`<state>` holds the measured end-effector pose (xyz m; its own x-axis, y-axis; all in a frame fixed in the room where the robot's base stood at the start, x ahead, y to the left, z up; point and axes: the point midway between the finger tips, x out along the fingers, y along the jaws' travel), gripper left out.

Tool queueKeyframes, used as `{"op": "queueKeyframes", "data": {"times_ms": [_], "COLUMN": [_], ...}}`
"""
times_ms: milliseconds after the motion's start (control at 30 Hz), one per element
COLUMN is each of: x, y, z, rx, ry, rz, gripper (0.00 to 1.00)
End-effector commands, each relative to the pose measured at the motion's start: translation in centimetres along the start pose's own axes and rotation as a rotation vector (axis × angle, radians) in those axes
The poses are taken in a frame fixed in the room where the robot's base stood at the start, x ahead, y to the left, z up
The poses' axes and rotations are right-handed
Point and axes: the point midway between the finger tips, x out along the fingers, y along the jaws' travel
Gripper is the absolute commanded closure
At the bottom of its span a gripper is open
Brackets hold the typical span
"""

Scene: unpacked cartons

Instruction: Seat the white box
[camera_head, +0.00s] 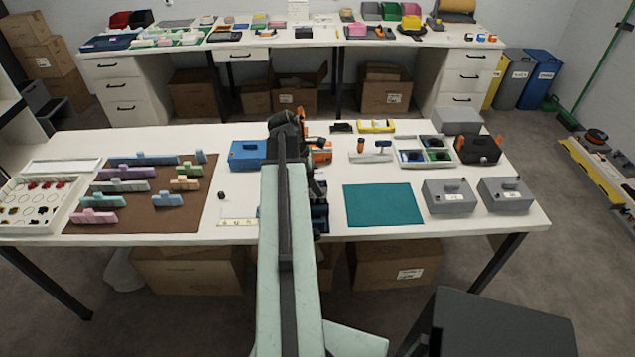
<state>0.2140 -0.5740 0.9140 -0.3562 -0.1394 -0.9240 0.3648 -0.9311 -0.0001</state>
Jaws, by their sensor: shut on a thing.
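My arm reaches forward over the middle of the near white table (380,222). I cannot make out a white box. I cannot tell whether the held thing touches the tray.
A teal mat (383,204) and two grey boxes (447,196) lie to the right. A blue box (247,155) and a brown board (135,212) with coloured blocks are to the left. A divided tray (403,162) stands behind the mat.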

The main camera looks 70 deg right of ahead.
Motion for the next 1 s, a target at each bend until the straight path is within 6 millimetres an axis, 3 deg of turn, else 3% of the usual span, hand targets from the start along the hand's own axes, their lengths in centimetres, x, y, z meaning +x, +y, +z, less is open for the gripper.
{"op": "queueKeyframes", "data": {"times_ms": [900,933,1000], "x": [2.8,2.6,2.6], "y": [0.0,0.0,0.0], "z": [-1.0,-0.9,-0.9], "rx": [0.002,0.002,0.002], "ry": [0.000,0.000,0.000], "rz": [-0.001,-0.001,-0.001], "gripper": [0.91,0.37,0.20]}}
